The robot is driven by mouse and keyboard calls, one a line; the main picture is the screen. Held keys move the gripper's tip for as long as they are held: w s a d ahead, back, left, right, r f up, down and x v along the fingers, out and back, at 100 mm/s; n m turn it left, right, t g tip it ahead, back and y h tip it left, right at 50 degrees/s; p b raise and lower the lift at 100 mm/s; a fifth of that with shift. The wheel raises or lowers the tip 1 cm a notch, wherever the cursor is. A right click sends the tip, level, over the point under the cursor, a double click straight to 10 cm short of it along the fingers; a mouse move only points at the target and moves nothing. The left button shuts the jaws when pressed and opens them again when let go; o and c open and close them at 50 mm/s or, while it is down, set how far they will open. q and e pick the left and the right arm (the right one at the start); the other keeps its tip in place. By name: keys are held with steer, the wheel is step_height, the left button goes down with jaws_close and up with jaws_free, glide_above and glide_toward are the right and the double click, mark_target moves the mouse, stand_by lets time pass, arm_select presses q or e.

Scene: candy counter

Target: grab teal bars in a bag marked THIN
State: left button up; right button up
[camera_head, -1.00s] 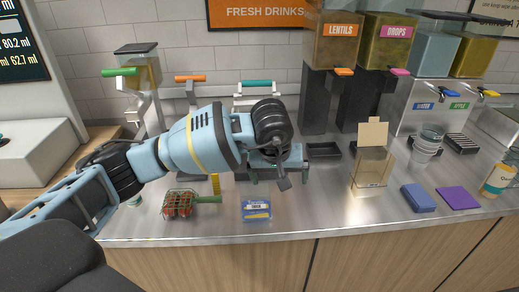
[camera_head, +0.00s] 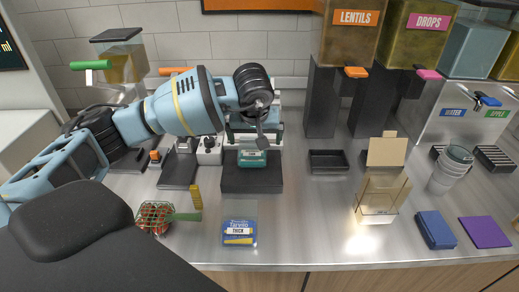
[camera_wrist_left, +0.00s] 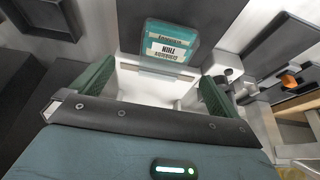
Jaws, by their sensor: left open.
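A teal bag (camera_head: 252,158) with a white label shows over a dark tray (camera_head: 252,182) in the head view. In the left wrist view the teal bag (camera_wrist_left: 166,42) carries a label reading THIN, seen upside down. My left gripper (camera_head: 254,138) is open, just above and behind the bag in the head view. In the wrist view its green-padded fingers (camera_wrist_left: 155,92) are spread wide, with the bag beyond them, roughly centred. I see no contact. The bars inside cannot be made out. My right gripper is not in view.
A blue bag marked THICK (camera_head: 239,231) lies at the counter's front. An empty black tray (camera_head: 328,161), a clear box (camera_head: 380,196), and blue (camera_head: 436,229) and purple (camera_head: 485,231) pads lie to the right.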

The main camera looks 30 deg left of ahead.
mark_target(252, 152)
arm_select(q)
steer(key=shift+s, duration=0.25)
steer(key=shift+s+x, duration=0.2)
steer(key=shift+x, duration=0.75)
steer(key=shift+w+f, duration=0.2)
steer(key=shift+f, duration=0.05)
steer(key=shift+a+f, duration=0.15)
steer(key=shift+f, duration=0.05)
steer(key=shift+x, duration=2.35)
steer(key=shift+s+a, duration=0.15)
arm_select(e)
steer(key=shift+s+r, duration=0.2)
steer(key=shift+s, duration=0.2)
arm_select(q)
steer(key=shift+c, duration=0.4)
steer(key=c, duration=1)
steer(key=shift+c, duration=0.2)
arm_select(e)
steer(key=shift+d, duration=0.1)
